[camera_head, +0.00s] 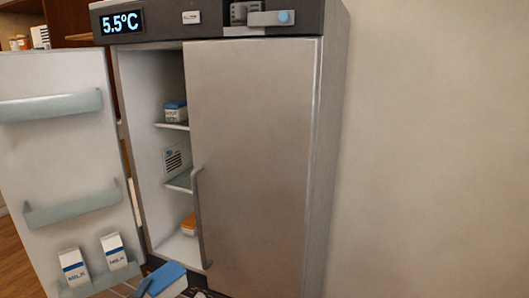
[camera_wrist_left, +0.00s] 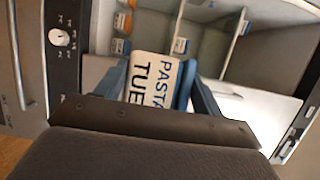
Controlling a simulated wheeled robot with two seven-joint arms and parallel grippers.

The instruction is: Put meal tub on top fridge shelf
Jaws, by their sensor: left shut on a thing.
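The meal tub has a blue lid (camera_head: 166,277) and shows at the bottom edge of the head view, low in front of the open fridge. In the left wrist view its white label (camera_wrist_left: 152,80) reads PASTA and TUE. My left gripper (camera_wrist_left: 162,90) is shut on the tub, with a dark blue finger on either side. The fridge's top shelf (camera_head: 172,126) bears another blue-lidded tub (camera_head: 175,111) near its visible right end; the closed right door hides the rest of that shelf. My right gripper is not in view.
The fridge's left door (camera_head: 60,150) stands wide open, with milk cartons (camera_head: 75,266) in its lowest rack. The right door (camera_head: 255,150) is shut, its handle (camera_head: 202,218) beside the opening. An orange-lidded tub (camera_head: 189,223) sits low inside. The left part of the top shelf looks clear.

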